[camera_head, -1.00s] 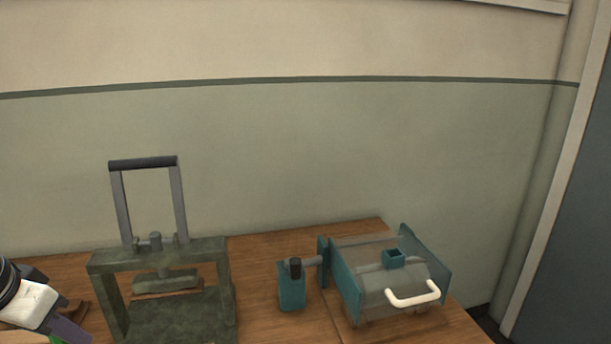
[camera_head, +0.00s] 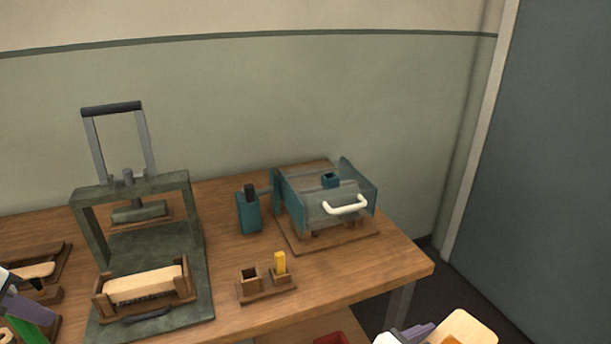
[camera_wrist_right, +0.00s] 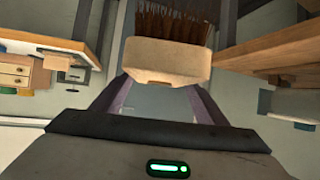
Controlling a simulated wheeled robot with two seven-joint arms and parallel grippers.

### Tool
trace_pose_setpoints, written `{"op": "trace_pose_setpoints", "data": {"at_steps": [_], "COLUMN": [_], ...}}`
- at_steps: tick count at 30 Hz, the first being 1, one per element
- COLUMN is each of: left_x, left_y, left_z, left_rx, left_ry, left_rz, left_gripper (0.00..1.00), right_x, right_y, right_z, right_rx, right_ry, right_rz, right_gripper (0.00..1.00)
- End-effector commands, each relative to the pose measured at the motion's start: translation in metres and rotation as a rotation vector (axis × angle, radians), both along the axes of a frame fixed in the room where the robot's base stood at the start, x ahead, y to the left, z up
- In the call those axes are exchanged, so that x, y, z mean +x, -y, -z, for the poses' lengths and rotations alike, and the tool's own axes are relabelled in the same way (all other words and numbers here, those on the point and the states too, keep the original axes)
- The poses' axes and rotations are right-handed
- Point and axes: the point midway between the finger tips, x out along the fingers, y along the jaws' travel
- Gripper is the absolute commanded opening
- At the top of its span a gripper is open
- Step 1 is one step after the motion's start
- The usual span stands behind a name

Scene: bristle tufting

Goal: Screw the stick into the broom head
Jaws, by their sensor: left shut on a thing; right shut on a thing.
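The broom head (camera_wrist_right: 165,60) is a pale wooden block with brown bristles at the top of the right wrist view. It sits between the purple fingers of my right gripper (camera_wrist_right: 160,95), which is shut on it. In the head view the block (camera_head: 465,328) shows at the bottom right beside the right gripper (camera_head: 408,335), off the table's front edge. My left gripper (camera_head: 22,308) is at the left edge, mostly cut off. A green piece (camera_head: 32,332) that looks like the stick shows at its purple finger. The stick's ends are out of view.
On the wooden table (camera_head: 340,270) stand a dark green press (camera_head: 105,250), a wooden cradle (camera_head: 188,282) with a pale brush block (camera_head: 140,288), a small holder (camera_head: 268,292) with a yellow piece (camera_head: 280,263), and a teal machine (camera_head: 330,205). A red bin (camera_head: 333,338) is below.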

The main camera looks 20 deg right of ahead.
Motion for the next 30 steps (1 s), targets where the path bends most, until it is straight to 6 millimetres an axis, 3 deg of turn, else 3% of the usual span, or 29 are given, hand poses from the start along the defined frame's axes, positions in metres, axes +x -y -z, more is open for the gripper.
{"op": "trace_pose_setpoints", "data": {"at_steps": [11, 14, 19, 24, 30], "left_x": [0.0, 0.0, 0.0, 0.0, 0.0], "left_y": [0.0, 0.0, 0.0, 0.0, 0.0], "left_z": [0.0, 0.0, 0.0, 0.0, 0.0], "left_rx": [0.0, 0.0, 0.0, 0.0, 0.0], "left_ry": [0.0, 0.0, 0.0, 0.0, 0.0], "left_rz": [0.0, 0.0, 0.0, 0.0, 0.0], "left_gripper": [0.0, 0.0, 0.0, 0.0, 0.0], "right_x": [0.076, 0.101, 0.141, 0.16, 0.163], "right_y": [-0.015, -0.025, -0.05, -0.078, -0.102], "right_z": [-0.036, -0.056, -0.106, -0.155, -0.193], "right_rx": [-0.01, -0.011, -0.016, -0.018, -0.017], "right_ry": [0.012, 0.013, 0.018, 0.015, 0.01], "right_rz": [-0.286, -0.413, -0.683, -0.938, -1.142], "right_gripper": [0.23, 0.23, 0.23, 0.23, 0.23]}}
